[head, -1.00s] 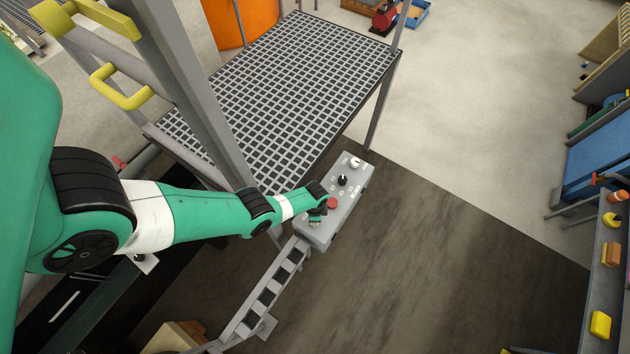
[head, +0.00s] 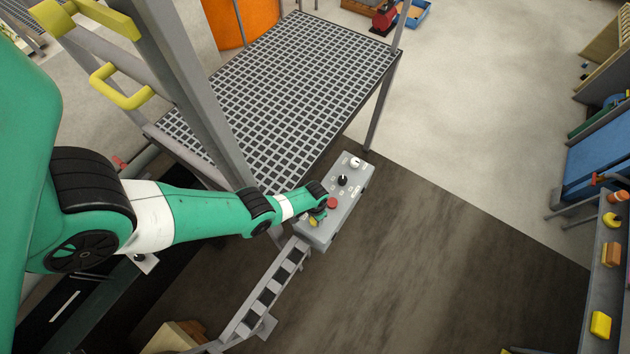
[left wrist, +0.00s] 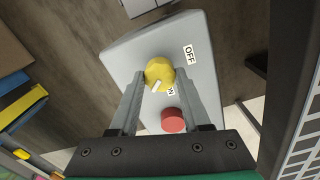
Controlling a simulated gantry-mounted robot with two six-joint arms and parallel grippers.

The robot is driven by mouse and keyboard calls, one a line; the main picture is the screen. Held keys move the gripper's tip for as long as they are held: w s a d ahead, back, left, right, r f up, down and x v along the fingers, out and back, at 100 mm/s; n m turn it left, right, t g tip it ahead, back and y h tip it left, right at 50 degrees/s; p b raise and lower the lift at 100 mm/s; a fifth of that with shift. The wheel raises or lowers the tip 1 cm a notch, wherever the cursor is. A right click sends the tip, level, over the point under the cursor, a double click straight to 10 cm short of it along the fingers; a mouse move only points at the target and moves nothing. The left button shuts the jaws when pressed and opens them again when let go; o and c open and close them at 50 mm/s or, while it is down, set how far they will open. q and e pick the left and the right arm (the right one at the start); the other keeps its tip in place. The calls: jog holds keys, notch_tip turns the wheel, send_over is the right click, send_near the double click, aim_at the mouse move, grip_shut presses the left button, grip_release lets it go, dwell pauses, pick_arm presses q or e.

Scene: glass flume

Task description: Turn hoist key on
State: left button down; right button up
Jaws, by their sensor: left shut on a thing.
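The hoist key is a round yellow knob (left wrist: 160,72) with a white pointer mark. It sits on a grey control box (head: 352,206), near the end closest to the ladder-like rail. My left gripper (left wrist: 165,82) is shut on the knob, one finger on each side; the gripper (head: 317,216) also shows at the box in the head view. In the left wrist view the pointer is toward the lower left of the knob, beside the ON label (left wrist: 170,91), which is partly covered. The OFF label (left wrist: 188,55) is at the upper right. My right gripper is not in view.
A red button (left wrist: 172,120) is close beside the knob. A black knob (head: 342,180) and a white knob (head: 355,162) are farther along the box. A grating platform (head: 290,90) stands behind. The floor right of the box is clear.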

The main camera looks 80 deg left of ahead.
pick_arm(q)
jog(key=n, duration=0.5)
jog(key=shift+n, duration=2.5)
jog(key=shift+c, duration=1.9)
grip_release()
